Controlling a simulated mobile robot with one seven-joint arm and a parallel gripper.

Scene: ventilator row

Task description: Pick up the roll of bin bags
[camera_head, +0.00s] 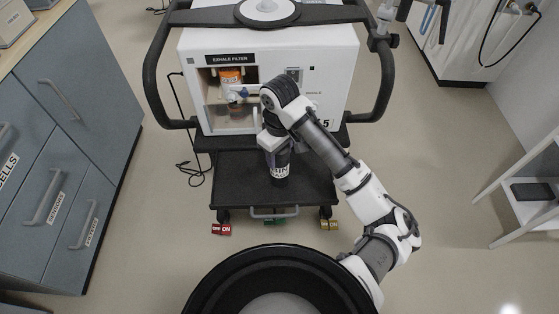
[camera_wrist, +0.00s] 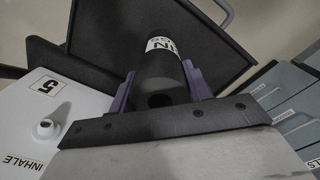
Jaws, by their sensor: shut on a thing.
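The roll of bin bags (camera_head: 280,170) is a black cylinder with a white printed label. In the head view it is upright over the black lower shelf (camera_head: 232,190) of the ventilator cart. My gripper (camera_head: 276,146) comes down on it from above. The wrist view shows the roll (camera_wrist: 161,82) end-on, with its hollow core facing the camera. The purple fingers of my gripper (camera_wrist: 160,88) are shut on its two sides. I cannot tell whether its lower end touches the shelf.
The white ventilator (camera_head: 330,60) with an exhale filter window stands just behind my gripper. Blue-grey drawers (camera_head: 70,150) stand at left and a white shelf rack (camera_head: 530,190) at right. Red (camera_head: 221,229) and yellow (camera_head: 330,225) caster tags lie by the cart's front.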

